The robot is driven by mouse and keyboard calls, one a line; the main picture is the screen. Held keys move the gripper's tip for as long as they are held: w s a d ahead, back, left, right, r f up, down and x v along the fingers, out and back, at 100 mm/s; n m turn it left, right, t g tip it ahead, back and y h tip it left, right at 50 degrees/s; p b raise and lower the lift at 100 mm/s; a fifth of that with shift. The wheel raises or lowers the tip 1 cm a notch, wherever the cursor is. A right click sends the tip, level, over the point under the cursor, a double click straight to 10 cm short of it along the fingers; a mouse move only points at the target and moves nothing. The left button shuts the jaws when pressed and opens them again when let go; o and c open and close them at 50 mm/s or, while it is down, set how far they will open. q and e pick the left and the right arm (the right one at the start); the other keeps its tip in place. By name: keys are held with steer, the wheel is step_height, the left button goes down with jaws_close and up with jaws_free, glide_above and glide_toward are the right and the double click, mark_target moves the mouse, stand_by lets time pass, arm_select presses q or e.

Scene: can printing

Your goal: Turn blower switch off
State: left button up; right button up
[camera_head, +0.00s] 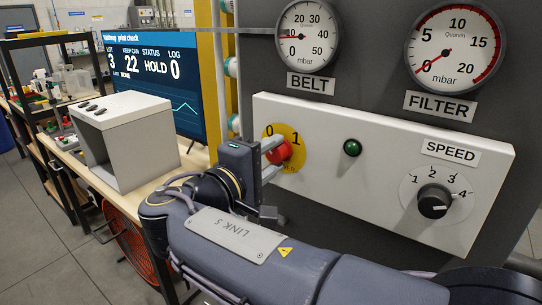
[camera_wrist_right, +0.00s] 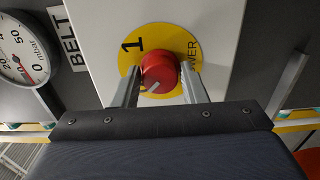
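The red blower knob (camera_head: 281,151) sits on a yellow round plate (camera_head: 298,140) marked 0 and 1, at the left of the pale control panel (camera_head: 330,190). In the right wrist view the knob (camera_wrist_right: 159,71) is centred, and its white mark points lower left, toward the 0 side; the 0 is hidden there. My right gripper (camera_head: 277,156) is at the knob, one finger on each side. In the right wrist view the fingers of my right gripper (camera_wrist_right: 163,80) look apart, with a small gap beside the knob. My left gripper is out of view.
The panel also carries a green button (camera_head: 352,147) and a black speed dial (camera_head: 433,201). Above it are the belt gauge (camera_head: 307,36) and the filter gauge (camera_head: 453,48), whose needle is near 0. A screen (camera_head: 150,75) and a grey box (camera_head: 125,140) stand to the left.

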steer(key=o, duration=0.3)
steer(key=shift+b+v, duration=0.95)
steer(key=shift+v, duration=3)
